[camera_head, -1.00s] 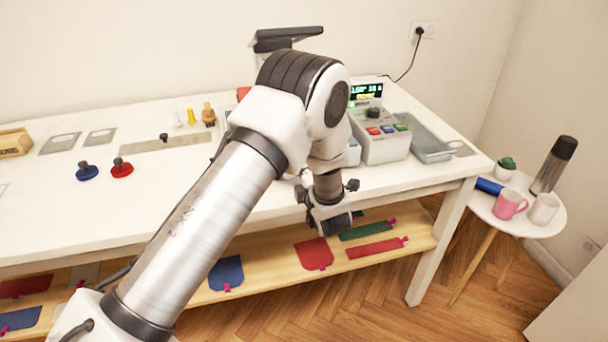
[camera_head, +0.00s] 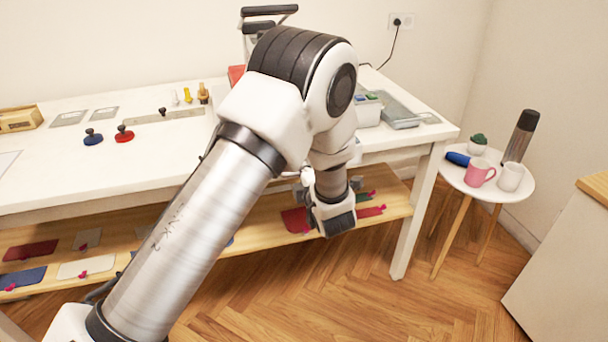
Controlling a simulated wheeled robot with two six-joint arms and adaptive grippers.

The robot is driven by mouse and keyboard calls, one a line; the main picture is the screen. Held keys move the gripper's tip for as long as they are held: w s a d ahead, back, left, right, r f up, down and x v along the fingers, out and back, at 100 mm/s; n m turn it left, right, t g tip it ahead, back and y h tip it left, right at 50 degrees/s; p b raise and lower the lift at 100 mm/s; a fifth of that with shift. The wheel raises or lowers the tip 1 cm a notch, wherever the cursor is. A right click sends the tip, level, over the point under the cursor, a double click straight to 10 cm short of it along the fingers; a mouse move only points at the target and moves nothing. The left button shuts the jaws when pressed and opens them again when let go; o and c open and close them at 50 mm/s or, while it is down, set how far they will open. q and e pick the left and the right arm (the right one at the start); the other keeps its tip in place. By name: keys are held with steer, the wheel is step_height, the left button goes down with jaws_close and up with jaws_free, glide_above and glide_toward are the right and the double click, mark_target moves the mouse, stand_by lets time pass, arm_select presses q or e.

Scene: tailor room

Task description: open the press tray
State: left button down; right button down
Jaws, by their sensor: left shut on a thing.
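The press stands at the back of the white table, mostly behind my left arm. Its dark upper lever (camera_head: 268,11), a red part (camera_head: 236,76) and its grey control box (camera_head: 368,110) show past the arm. The press tray is hidden by my arm, so I cannot see how far out it is. My left gripper (camera_head: 306,184) is low at the table's front edge, above the lower shelf. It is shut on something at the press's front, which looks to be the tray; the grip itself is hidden. My right gripper is not in view.
Blue (camera_head: 93,138) and red (camera_head: 124,134) knobbed stamps stand on the table's left. The lower shelf (camera_head: 262,240) holds coloured cloth pieces. A round side table (camera_head: 484,188) holds mugs and a flask. The floor in front is clear.

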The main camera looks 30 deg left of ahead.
arm_select(q)
steer(key=shift+s+d, duration=0.2)
steer(key=shift+s, duration=0.1)
steer(key=c, duration=1.2)
jaws_free()
steer(key=shift+a, duration=0.1)
steer(key=v, duration=0.7)
steer(key=shift+s, duration=0.2)
